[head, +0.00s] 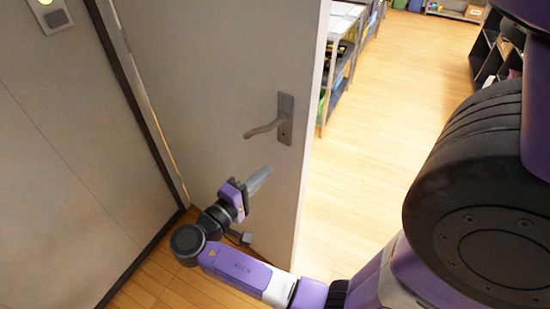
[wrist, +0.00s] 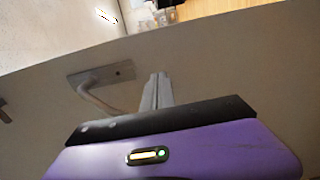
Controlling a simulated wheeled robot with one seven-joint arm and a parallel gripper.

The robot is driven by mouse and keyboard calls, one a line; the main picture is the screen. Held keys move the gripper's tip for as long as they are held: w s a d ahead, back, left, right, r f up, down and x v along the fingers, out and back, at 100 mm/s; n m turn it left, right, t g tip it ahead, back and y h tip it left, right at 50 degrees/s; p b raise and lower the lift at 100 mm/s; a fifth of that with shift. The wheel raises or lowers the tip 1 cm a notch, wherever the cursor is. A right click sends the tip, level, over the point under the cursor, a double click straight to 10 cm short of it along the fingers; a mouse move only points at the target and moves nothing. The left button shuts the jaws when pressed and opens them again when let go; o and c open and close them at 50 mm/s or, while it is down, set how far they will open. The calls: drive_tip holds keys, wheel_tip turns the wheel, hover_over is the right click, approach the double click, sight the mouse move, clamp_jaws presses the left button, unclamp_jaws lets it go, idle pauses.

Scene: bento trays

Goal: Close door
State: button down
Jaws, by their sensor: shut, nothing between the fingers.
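The door (head: 215,90) is a light grey panel standing open in the head view. Its free edge is toward the right, beside the open doorway. A metal lever handle (head: 268,128) is on its face. My gripper (head: 262,176) is shut and empty, below the handle and close to the door's face. I cannot tell whether the fingertips touch the door. In the wrist view, the shut fingers (wrist: 158,88) point at the door (wrist: 215,65), with the handle (wrist: 95,85) to their left.
A grey wall (head: 60,150) with a small wall panel (head: 50,14) stands at the left. Beyond the doorway is clear wooden floor (head: 400,90). Shelving (head: 340,65) stands behind the door's free edge, and dark shelves (head: 490,55) are at the far right.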

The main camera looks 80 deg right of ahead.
sight(282, 156)
drive_tip(key=shift+p+x, duration=0.35)
drive_tip(key=shift+x, duration=2.45)
drive_tip(key=shift+d, duration=0.1)
